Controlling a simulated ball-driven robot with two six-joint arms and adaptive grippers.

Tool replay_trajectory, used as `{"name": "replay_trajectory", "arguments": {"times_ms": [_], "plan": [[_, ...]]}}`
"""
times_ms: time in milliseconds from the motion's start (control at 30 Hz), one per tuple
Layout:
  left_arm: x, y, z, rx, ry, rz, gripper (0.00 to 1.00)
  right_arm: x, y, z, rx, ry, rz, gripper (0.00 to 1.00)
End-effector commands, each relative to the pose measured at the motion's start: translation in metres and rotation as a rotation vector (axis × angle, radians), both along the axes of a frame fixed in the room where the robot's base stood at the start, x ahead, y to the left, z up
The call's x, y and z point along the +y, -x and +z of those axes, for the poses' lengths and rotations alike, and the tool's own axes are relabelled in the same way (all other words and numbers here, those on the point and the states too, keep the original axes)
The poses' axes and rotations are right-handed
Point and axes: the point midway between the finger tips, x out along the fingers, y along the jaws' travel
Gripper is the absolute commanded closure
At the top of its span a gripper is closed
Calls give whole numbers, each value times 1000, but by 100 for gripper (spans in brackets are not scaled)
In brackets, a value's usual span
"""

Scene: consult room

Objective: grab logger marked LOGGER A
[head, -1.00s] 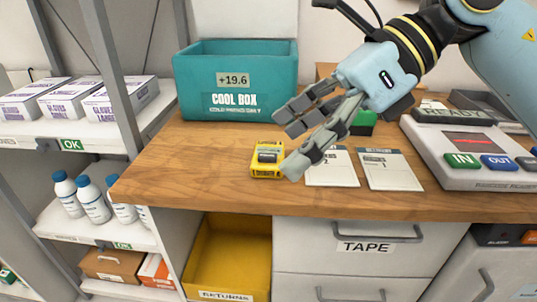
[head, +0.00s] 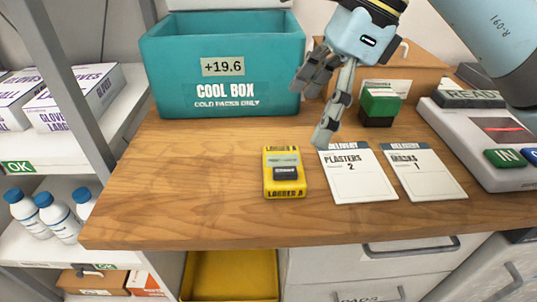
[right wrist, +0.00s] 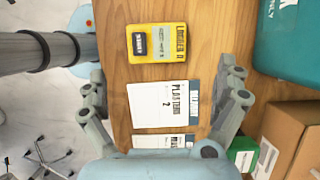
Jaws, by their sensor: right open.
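The yellow logger (head: 284,160), marked LOGGER A, lies flat on the wooden counter, left of the delivery cards. It also shows in the right wrist view (right wrist: 142,43), near the top, ahead of the fingers. My right gripper (head: 318,105) hangs above the counter, behind and to the right of the logger, apart from it. In the right wrist view the right gripper (right wrist: 166,100) is open, its fingers spread wide with nothing between them but counter and cards below. My left gripper is not seen in the head view.
A teal cool box (head: 180,88) stands behind the logger. Two delivery cards, plasters (head: 357,185) and masks (head: 425,180), lie to its right. A green-and-black box (head: 380,106) and a console with buttons (head: 470,150) stand farther right. The counter left of the logger is clear.

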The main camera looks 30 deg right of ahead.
Motion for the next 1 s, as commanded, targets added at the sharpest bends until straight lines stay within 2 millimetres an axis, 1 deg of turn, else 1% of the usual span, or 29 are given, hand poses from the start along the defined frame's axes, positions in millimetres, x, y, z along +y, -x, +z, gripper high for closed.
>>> {"name": "replay_trajectory", "arguments": {"times_ms": [67,200,333,467,700,833,1000], "plan": [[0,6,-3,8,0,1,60,5,-2,-12,4,-8,-1,0],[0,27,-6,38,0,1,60,13,-6,-33,4,-8,-2,0],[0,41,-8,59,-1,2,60,17,-8,-45,3,-4,-1,0],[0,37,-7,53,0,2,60,21,-10,-54,6,-6,-1,0],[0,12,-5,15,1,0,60,33,-17,-88,6,-6,-2,0],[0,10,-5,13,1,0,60,35,-19,-94,3,-2,-1,0],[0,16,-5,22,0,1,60,35,-19,-94,2,-1,0,0]]}}
